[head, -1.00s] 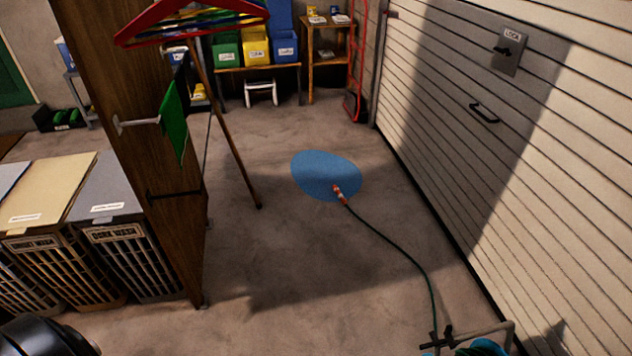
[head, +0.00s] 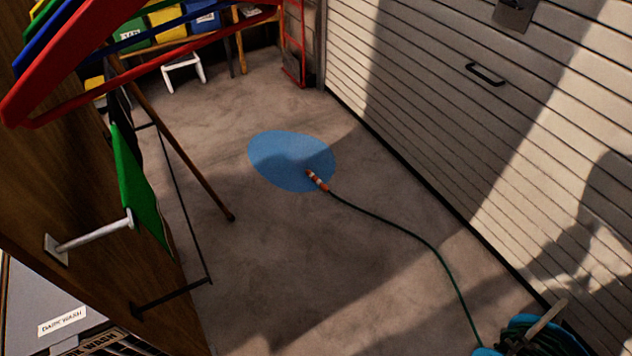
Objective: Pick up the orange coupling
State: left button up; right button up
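The orange coupling (head: 317,181) is at the end of a dark green hose (head: 408,234) on the concrete floor. It has pale bands, and its tip lies over the right part of a flat blue patch (head: 277,158). The hose runs from it toward the lower right. Neither of my grippers shows in the head view.
A wooden panel (head: 60,190) with coloured hangers (head: 150,62), a green cloth (head: 138,185) and a white peg stands at the left. A wooden pole (head: 190,165) leans there. A blue hose holder (head: 530,338) is at lower right, beside the garage door (head: 420,100).

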aim_at(319, 183)
jog(key=z, duration=2.4)
jog(key=u, duration=2.4)
jog(key=i+l+u, duration=0.4)
jog(key=i+l, duration=0.3)
jog(key=i, duration=0.05)
